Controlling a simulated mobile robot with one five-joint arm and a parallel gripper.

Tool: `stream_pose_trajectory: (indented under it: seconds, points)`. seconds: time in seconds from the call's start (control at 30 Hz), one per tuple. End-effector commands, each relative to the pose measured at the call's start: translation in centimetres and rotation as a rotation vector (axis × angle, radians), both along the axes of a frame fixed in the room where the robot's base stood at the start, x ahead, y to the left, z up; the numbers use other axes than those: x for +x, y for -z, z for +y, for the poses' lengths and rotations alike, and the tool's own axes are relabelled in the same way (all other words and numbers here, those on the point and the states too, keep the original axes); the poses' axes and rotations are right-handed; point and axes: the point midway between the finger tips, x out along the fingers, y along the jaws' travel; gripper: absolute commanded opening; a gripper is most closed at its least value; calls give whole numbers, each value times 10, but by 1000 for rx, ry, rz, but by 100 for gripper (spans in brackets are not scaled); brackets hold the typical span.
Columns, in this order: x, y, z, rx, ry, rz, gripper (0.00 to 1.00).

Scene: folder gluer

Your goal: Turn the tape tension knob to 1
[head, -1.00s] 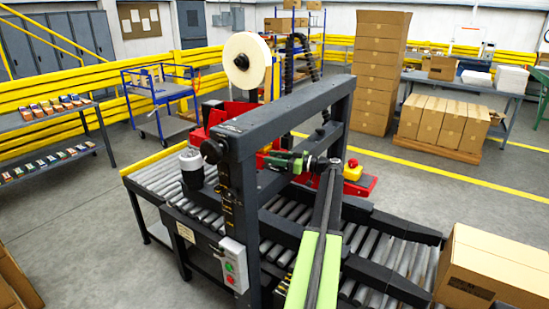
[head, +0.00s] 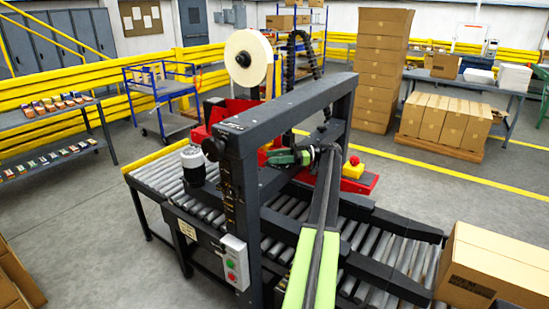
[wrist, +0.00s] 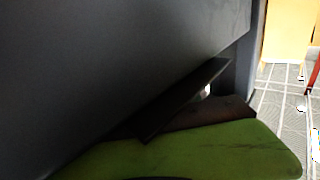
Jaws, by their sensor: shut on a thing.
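My gripper (head: 270,158) is in the head view, under the top crossbeam of the dark taping machine (head: 285,115), beside its red tape head parts. It points left from the end of my arm and looks closed. I cannot make out the tape tension knob or its numbers in the head view; the gripper and the machine frame cover that spot. In the wrist view my green gripper body (wrist: 190,150) lies close against a dark machine panel (wrist: 110,70). A dark bar crosses in front of it, and the gripped part is hidden.
A white tape roll (head: 246,56) stands above the machine. The roller conveyor (head: 385,255) runs beneath my arm. A carton (head: 490,265) sits at the right.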

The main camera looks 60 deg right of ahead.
Motion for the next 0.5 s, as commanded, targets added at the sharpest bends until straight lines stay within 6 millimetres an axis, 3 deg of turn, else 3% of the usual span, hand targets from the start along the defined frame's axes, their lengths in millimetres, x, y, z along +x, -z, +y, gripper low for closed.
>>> stream_pose_trajectory:
  seconds: [0.37, 0.4, 0.5]
  points:
    - [1, 0, 1, 1, -5, -2, 0]
    - [1, 0, 1, 1, -5, -2, 41]
    - [1, 0, 1, 0, -5, -1, 54]
